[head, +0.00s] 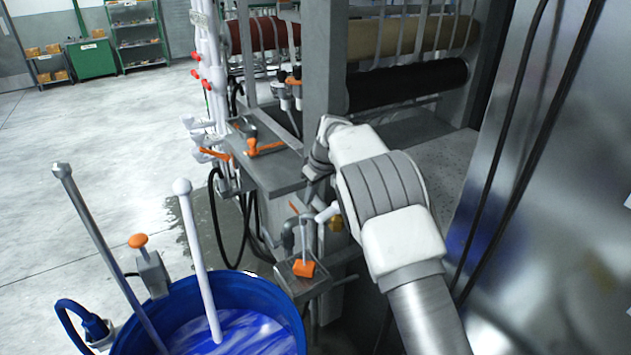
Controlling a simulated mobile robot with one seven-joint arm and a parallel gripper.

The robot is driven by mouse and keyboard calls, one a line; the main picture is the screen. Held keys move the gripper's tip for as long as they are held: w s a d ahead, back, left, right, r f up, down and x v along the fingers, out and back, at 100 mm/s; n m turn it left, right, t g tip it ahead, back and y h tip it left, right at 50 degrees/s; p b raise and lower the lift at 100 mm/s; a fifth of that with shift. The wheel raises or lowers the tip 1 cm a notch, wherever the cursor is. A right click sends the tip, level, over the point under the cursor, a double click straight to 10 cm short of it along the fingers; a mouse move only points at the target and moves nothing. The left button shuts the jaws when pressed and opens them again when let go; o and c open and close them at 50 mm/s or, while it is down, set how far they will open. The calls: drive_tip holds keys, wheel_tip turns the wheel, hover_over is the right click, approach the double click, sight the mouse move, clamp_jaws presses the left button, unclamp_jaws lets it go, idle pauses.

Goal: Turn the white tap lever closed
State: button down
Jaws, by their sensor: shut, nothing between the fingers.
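A short white lever (327,213) shows beside a yellow fitting (336,223), just left of my forearm and below the metal ledge. Its exact angle is hard to tell. Another white handle (212,153) sits by the white pipes further left, so I cannot tell for certain which is the tap lever. My gripper (309,174) is at the far end of my arm, above and slightly left of the white lever by the yellow fitting. It is shut and empty. It appears apart from that lever. My wrist and forearm hide part of the area to its right.
A blue drum (292,312) of blue liquid with two upright rods stands front left. Orange handles (266,146) and a small box with an orange knob (303,268) crowd the frame. Rollers (410,84) stand behind, a shiny metal panel (560,200) right. Floor at left is clear.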

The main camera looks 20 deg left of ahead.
sight(330, 212)
drive_tip(key=shift+x, duration=1)
drive_tip(key=shift+s+d+r+p, duration=0.15)
drive_tip(key=shift+s+d, duration=0.15)
drive_tip(key=shift+d, duration=0.35)
drive_tip(key=shift+s+d+p, duration=0.1)
drive_tip(key=shift+s+d, duration=0.2)
drive_tip(key=shift+d, duration=0.3)
drive_tip(key=shift+s+d+r+p, duration=0.15)
drive_tip(key=shift+s+d, duration=0.15)
drive_tip(key=shift+d, duration=0.35)
drive_tip(key=shift+f, duration=0.1)
